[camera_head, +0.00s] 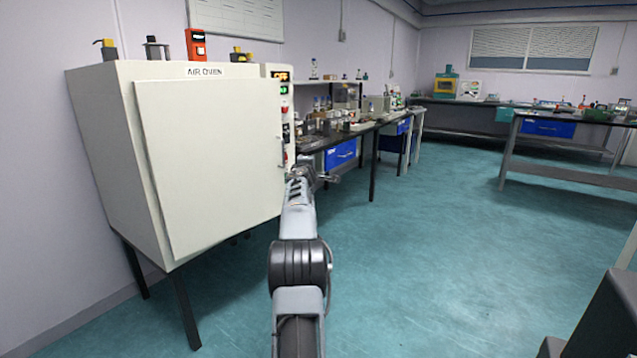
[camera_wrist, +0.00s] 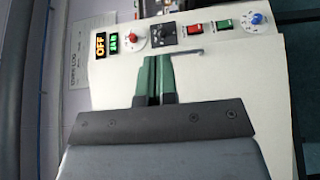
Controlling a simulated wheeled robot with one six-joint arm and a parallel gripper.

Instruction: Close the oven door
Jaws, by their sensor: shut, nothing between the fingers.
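The white air oven (camera_head: 110,130) stands on dark legs at the left in the head view. Its door (camera_head: 210,150) is a flat pale panel that looks closed or nearly closed; I cannot tell whether a small gap is left. A small handle (camera_head: 282,150) shows at the door's right edge. My gripper (camera_head: 325,177) is to the right of the door, in front of the control panel side. In the wrist view, my gripper (camera_wrist: 157,58) has its green fingers together and empty, pointing towards the oven's control panel (camera_wrist: 180,35). Contact with the oven cannot be made out.
The oven display (camera_wrist: 100,45) reads OFF, beside knobs and red and green switches. A dark workbench (camera_head: 345,135) with small equipment stands beyond the oven. Another bench (camera_head: 570,145) is at the right. The teal floor (camera_head: 430,240) between is clear.

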